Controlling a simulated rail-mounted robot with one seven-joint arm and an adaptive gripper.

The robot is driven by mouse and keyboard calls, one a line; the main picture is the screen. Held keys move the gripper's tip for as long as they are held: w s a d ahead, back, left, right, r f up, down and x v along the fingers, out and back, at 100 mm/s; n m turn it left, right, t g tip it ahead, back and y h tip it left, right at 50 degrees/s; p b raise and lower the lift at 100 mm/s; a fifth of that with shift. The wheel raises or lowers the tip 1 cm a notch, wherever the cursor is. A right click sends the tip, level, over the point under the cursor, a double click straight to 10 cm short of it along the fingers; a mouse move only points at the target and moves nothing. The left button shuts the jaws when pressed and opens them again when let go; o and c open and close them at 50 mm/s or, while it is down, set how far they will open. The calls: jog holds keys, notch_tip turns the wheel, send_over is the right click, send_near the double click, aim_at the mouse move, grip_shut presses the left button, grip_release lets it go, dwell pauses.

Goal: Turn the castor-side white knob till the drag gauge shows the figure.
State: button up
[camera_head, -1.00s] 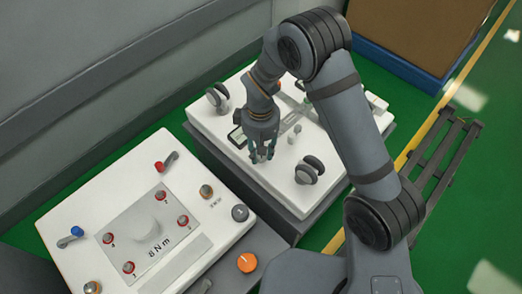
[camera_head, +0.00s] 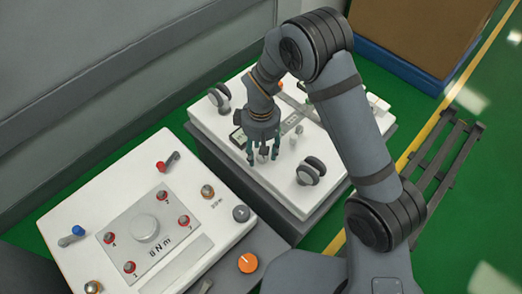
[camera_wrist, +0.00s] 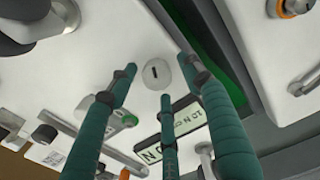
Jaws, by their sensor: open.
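A round white knob (camera_wrist: 157,73) with a dark slot mark shows in the wrist view, on the white cart top (camera_head: 225,122) that carries the black castors (camera_head: 311,171). My gripper (camera_head: 262,154) is open, its teal fingers pointing down over that cart top. In the wrist view its fingertips frame the knob; I cannot tell whether they touch it. Beside the knob is a gauge panel (camera_wrist: 181,128) with dark lettering, partly hidden by a finger and not readable. In the head view my gripper hides the knob.
A second white panel (camera_head: 75,215) stands at the front left, with a large round dial (camera_head: 146,228), several red-ringed buttons and "8 N m" lettering. An orange knob (camera_head: 248,263) is beside it. A dark rack (camera_head: 445,160) lies on the green floor at right.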

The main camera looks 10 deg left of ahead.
jog(key=shift+d, duration=0.1)
notch_tip(320, 180, up, 12)
dwell(0.5)
